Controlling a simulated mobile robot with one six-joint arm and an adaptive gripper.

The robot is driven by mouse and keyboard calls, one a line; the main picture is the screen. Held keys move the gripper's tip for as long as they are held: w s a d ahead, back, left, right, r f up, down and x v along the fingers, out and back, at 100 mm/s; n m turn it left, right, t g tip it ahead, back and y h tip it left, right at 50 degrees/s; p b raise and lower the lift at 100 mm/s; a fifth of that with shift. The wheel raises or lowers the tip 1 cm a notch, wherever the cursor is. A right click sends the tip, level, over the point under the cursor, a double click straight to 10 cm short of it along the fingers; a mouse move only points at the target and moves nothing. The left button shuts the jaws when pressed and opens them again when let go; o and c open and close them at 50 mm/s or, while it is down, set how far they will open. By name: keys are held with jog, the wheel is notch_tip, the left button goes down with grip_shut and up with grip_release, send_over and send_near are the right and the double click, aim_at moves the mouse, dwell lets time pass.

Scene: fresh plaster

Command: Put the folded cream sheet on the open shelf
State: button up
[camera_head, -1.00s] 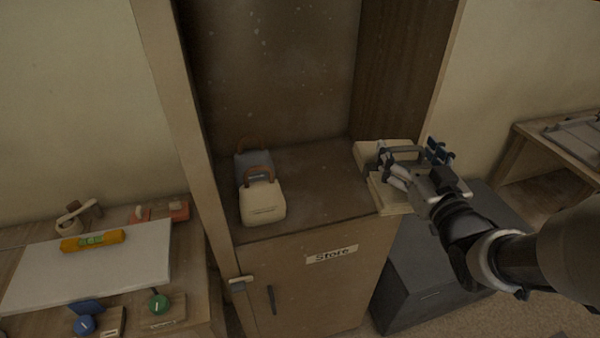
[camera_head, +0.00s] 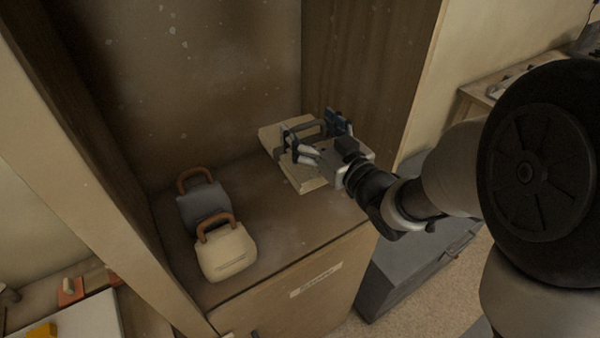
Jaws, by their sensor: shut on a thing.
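The folded cream sheet (camera_head: 272,137) is a flat cream slab over the right part of the open shelf (camera_head: 300,222), close to the right side panel. My gripper (camera_head: 304,140) is shut on the sheet and covers its middle from above. The sheet's left and front edges show beside the fingers. I cannot tell whether its underside touches the shelf. The shelf is a brown board inside a tall open cabinet.
A cream bag (camera_head: 226,250) with a brown handle stands at the shelf's front left, with a grey bag (camera_head: 203,205) behind it. Shelf between bags and sheet is bare. The cabinet's right panel (camera_head: 365,65) rises beside my arm. A dark grey box (camera_head: 415,262) stands on the floor at right.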

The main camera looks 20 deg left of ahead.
notch_tip(320, 180, down, 14)
jog(key=b, duration=0.3)
jog(key=shift+f+b, duration=0.25)
jog(key=shift+b, duration=0.1)
jog(key=shift+f+b, duration=0.35)
jog(key=shift+b, duration=0.1)
jog(key=shift+f+b, duration=0.3)
jog(key=shift+b, duration=0.15)
jog(key=o, duration=1.8)
